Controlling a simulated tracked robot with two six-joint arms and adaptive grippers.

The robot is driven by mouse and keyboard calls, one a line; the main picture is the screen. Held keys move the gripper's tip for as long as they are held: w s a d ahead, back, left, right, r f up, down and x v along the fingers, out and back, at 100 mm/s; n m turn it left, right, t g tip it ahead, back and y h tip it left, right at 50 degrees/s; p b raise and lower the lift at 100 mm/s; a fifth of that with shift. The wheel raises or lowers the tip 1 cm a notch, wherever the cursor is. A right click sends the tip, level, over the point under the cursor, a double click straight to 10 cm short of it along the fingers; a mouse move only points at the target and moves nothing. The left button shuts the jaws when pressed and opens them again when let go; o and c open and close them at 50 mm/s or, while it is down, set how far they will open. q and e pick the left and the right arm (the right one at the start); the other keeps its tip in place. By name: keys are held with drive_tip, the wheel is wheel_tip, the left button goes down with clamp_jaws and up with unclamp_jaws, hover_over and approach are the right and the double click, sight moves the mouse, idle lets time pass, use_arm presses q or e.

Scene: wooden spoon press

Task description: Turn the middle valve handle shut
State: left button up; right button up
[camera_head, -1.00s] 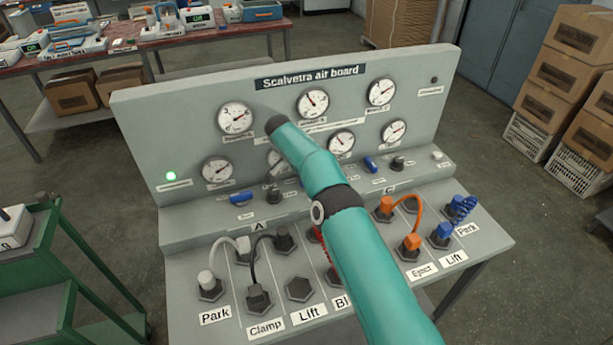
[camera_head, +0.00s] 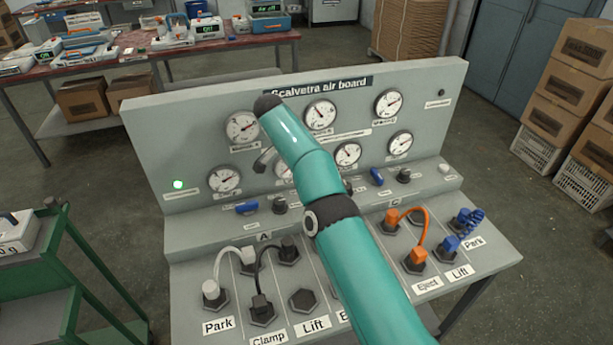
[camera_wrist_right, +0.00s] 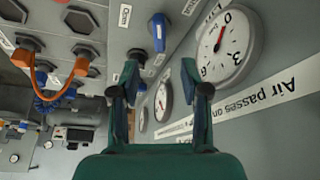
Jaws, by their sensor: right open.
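The grey air board (camera_head: 160,130) has blue valve handles along its ledge. The left one (camera_head: 247,208) and the right one (camera_head: 376,176) show in the head view; my right arm hides the middle one there. In the right wrist view a blue handle (camera_wrist_right: 158,34), which looks like the middle one, lies beyond my fingers near an "Open" label (camera_wrist_right: 125,14). Another blue handle (camera_wrist_right: 140,88) shows farther down, partly behind a finger. My right gripper (camera_wrist_right: 161,80) is open, with nothing held between its fingers. It is apart from the nearer handle. My left gripper is not in view.
Pressure gauges (camera_head: 388,103) fill the upright panel; one large gauge (camera_wrist_right: 226,45) is close beside my right gripper. Black sockets and an orange hose (camera_head: 424,228) stand on the lower panel. A green cart (camera_head: 60,270) is at left; cartons (camera_head: 560,95) are at right.

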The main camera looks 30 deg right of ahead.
drive_tip(key=shift+s+a+r, duration=0.1)
drive_tip(key=shift+a+r, duration=0.2)
drive_tip(key=shift+r, duration=0.35)
drive_tip(key=o, duration=0.4)
drive_tip(key=shift+d, duration=0.1)
drive_tip(key=o, duration=0.6)
drive_tip(key=shift+d+n+y, duration=0.4)
drive_tip(key=shift+d+n, duration=0.05)
drive_tip(key=shift+n, duration=0.45)
drive_tip(key=shift+c, duration=0.2)
drive_tip(key=s+d+r+n+t+y+b, duration=0.35)
drive_tip(key=s+d+n, duration=0.25)
drive_tip(key=n, duration=1)
drive_tip(key=shift+y, duration=0.45)
drive_tip(key=p+x, duration=0.1)
drive_tip(key=x, duration=0.4)
drive_tip(key=p+x, duration=0.1)
drive_tip(key=x, duration=0.5)
drive_tip(key=p+x, duration=0.2)
drive_tip(key=x, duration=0.3)
drive_tip(key=shift+w+a+f, duration=0.1)
drive_tip(key=shift+w+a, duration=0.1)
drive_tip(key=shift+w, duration=0.3)
drive_tip(key=shift+c, duration=0.4)
